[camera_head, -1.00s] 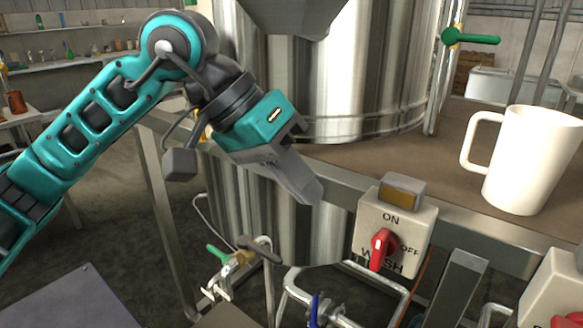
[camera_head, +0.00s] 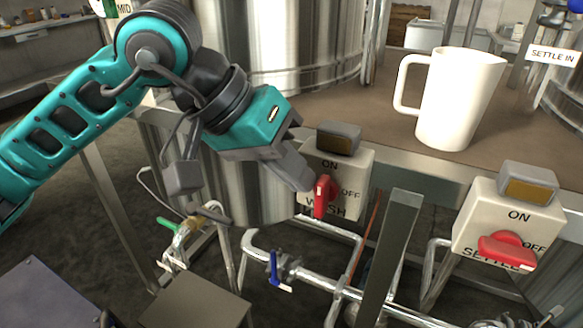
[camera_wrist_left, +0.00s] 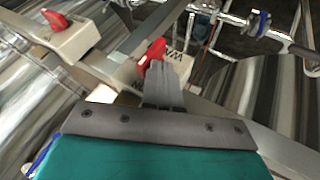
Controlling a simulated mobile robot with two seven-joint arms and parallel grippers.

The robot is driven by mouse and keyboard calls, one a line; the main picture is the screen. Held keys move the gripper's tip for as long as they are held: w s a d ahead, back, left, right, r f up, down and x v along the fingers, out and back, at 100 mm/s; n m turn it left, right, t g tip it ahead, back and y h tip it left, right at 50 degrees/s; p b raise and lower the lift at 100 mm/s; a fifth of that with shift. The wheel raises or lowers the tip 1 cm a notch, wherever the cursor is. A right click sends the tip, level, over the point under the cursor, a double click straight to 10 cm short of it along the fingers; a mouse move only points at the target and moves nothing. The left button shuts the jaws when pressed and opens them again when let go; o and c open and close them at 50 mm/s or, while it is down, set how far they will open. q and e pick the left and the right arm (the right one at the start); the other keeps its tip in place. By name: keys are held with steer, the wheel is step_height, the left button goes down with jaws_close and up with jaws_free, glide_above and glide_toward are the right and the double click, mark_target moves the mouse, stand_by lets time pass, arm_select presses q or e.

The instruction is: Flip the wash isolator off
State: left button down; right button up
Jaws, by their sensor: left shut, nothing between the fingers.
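The wash isolator is a pale box (camera_head: 360,165) with a red rotary handle (camera_head: 321,196), labelled ON above, OFF at the right and WASH below. The handle stands upright, in line with ON. My left gripper (camera_head: 302,181) is shut and empty, its tips just left of the handle. In the left wrist view the red handle (camera_wrist_left: 152,53) shows just beyond the shut fingertips (camera_wrist_left: 163,68). I cannot tell whether they touch. The fingers hide part of the box's left side. My right gripper is not in view.
A similar settle isolator (camera_head: 480,215) stands to the right, its red handle lying sideways toward OFF. A white jug (camera_head: 458,100) stands on the brown deck (camera_head: 385,125) behind. A steel tank (camera_head: 290,45) is behind my arm. Pipes and a blue-handled valve (camera_head: 275,268) lie below.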

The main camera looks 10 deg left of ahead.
arm_select(q)
steer(key=shift+s+d+r+y+b, duration=0.1)
steer(key=shift+d+y+b, duration=0.1)
steer(key=shift+y, duration=0.2)
steer(key=shift+d+r+y+b, duration=0.1)
steer(key=shift+y+b, duration=0.1)
steer(key=shift+y, duration=0.2)
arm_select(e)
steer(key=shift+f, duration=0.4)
